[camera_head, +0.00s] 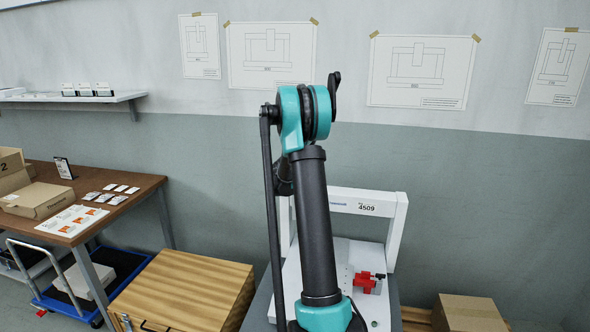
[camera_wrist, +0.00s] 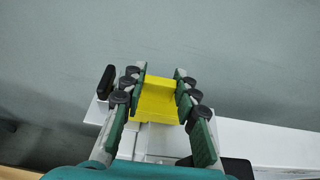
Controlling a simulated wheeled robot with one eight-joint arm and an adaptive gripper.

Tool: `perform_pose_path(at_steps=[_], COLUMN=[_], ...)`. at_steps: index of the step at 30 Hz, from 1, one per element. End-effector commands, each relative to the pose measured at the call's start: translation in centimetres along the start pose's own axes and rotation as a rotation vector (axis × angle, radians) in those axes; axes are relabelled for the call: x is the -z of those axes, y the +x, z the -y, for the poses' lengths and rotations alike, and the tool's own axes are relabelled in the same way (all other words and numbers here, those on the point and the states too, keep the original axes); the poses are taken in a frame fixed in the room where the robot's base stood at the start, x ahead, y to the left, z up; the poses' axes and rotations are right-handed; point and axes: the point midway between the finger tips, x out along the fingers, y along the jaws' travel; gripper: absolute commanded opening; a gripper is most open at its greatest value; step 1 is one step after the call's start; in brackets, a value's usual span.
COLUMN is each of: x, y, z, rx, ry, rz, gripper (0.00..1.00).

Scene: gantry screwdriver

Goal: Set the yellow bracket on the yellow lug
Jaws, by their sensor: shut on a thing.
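The yellow bracket (camera_wrist: 157,104) is between the two green fingers of my gripper (camera_wrist: 159,84) in the wrist view, and the gripper is shut on it. A white surface shows below and beyond the bracket; the view does not tell how far apart they are. In the head view my arm stands in front of the white gantry (camera_head: 399,232), and my gripper and the bracket cannot be made out there. I cannot make out the yellow lug in either view.
A red part (camera_head: 365,283) sits on the gantry's white base plate (camera_head: 344,256), right of my arm. A wooden crate (camera_head: 185,288) stands at left, a cardboard box (camera_head: 468,313) at lower right. A brown table (camera_head: 130,203) stands further left. The wall is behind.

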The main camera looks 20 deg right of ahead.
Motion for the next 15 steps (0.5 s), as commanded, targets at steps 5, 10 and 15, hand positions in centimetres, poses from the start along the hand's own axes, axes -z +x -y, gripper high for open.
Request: perform_pose_path(at_steps=[5,10,15], x=[0.74,0.83,0.69], y=[0.01,0.02,-0.03], z=[0.17,0.17,0.14], rx=[0.005,0.005,0.005], ry=[0.011,0.014,0.014], rz=[-0.010,-0.012,-0.012], gripper=[0.48,0.50,0.50])
